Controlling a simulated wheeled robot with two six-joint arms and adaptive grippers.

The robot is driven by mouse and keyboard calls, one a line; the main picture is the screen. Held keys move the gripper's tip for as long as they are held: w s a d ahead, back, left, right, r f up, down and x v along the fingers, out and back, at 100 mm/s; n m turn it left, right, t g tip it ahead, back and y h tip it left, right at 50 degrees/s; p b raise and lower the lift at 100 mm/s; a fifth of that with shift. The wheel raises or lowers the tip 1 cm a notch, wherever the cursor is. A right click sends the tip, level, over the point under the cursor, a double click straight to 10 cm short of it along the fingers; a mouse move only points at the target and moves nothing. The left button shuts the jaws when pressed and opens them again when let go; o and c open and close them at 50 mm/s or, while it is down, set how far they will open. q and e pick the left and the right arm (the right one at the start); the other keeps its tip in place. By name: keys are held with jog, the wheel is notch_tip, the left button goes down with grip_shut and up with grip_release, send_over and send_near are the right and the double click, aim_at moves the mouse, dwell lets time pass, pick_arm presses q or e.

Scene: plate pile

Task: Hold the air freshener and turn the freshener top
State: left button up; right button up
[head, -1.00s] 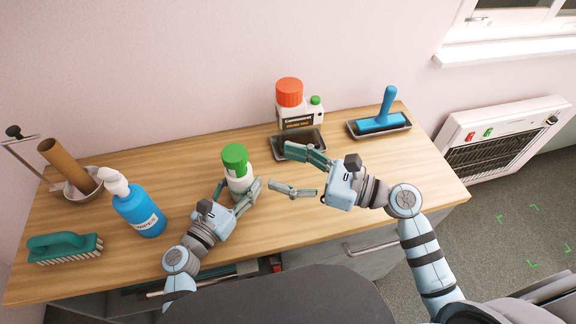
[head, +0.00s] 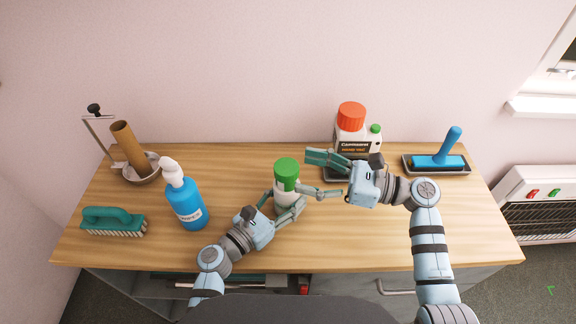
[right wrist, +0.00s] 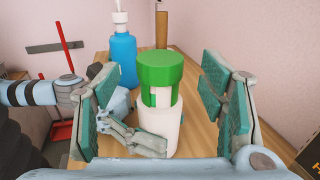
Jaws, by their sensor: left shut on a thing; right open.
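The air freshener is a white bottle (head: 284,199) with a green top (head: 287,171), upright on the wooden counter. My left gripper (head: 283,209) is shut on the white body, low down, from the front left. My right gripper (head: 322,175) is open and empty, to the right of the green top, with its jaws facing it. In the right wrist view the green top (right wrist: 160,72) and white body (right wrist: 158,128) stand between and beyond the open teal finger pads. The left gripper (right wrist: 140,140) shows there beside the body.
A blue pump bottle (head: 185,201) and a green brush (head: 113,221) stand at the left. A cardboard tube (head: 128,143) rests in a bowl. A white container with an orange cap (head: 351,115) and a blue-handled roller in a tray (head: 439,160) are behind and right.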

aim_at(286, 166)
jog(key=x, duration=0.5)
jog(key=shift+w+a, duration=0.2)
jog(key=shift+a, duration=0.1)
jog(key=shift+f, duration=0.1)
jog(key=c, duration=1.2)
jog(key=m+t+h, duration=0.1)
jog(key=m+t, duration=0.1)
jog(key=t, duration=0.1)
jog(key=m+t+h, duration=0.2)
jog(key=t, duration=0.1)
jog(key=shift+s+m, duration=0.1)
jog(key=shift+m, duration=0.2)
jog(key=o, duration=1.2)
jog(key=shift+d, duration=0.1)
